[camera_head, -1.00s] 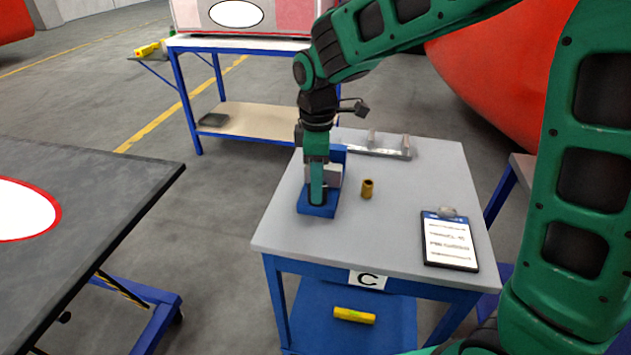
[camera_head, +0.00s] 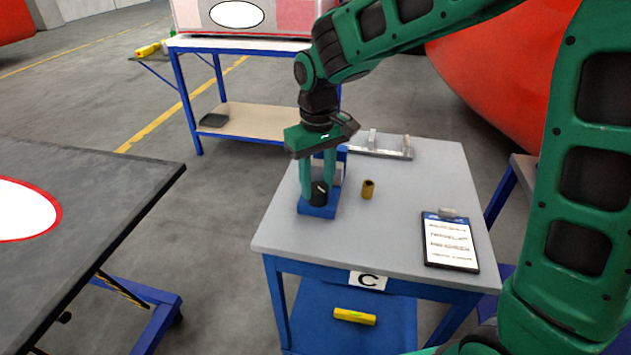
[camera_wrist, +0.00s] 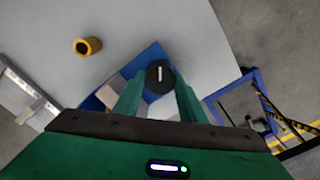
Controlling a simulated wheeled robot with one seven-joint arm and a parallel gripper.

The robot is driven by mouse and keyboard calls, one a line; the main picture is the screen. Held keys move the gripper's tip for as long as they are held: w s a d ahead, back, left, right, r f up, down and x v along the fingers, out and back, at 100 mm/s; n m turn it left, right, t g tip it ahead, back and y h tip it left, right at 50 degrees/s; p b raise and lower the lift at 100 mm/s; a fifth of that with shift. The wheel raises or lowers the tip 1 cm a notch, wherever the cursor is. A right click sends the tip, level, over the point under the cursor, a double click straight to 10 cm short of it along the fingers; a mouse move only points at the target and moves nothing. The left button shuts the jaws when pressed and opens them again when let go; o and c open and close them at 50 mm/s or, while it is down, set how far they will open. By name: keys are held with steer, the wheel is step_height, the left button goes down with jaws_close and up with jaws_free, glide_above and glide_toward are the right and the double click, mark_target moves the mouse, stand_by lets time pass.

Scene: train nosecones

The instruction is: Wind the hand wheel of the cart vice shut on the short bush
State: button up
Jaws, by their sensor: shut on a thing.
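The cart vice (camera_head: 318,211) is a blue block with pale jaws near the left edge of the grey cart top (camera_head: 410,190). Its hand wheel (camera_head: 319,198) is a black knob with a white line, which also shows in the wrist view (camera_wrist: 160,75). My gripper (camera_head: 318,188) points down at the vice and is shut on the hand wheel, one green finger on each side. A brass bush (camera_head: 368,189) stands upright on the cart top, right of the vice and apart from it. It has a dark bore. My fingers partly hide the vice jaws, and I cannot tell what is between them.
A metal rack (camera_head: 385,153) with upright posts lies at the back of the cart. A clipboard (camera_head: 449,240) lies at the right. A yellow cylinder (camera_head: 354,316) is on the lower shelf. A dark table (camera_head: 90,200) stands at the left.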

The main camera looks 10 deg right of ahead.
mark_target(318, 186)
steer(key=m, duration=0.5)
steer(key=shift+w+d+r+m, duration=0.1)
steer(key=shift+w+m, duration=0.1)
steer(key=shift+m, duration=0.1)
steer(key=m, duration=0.5)
steer(key=shift+m, duration=0.3)
steer(key=shift+s, duration=0.1)
steer(key=o, duration=0.8)
step_height(318, 186, up, 10)
steer(key=shift+r, duration=0.25)
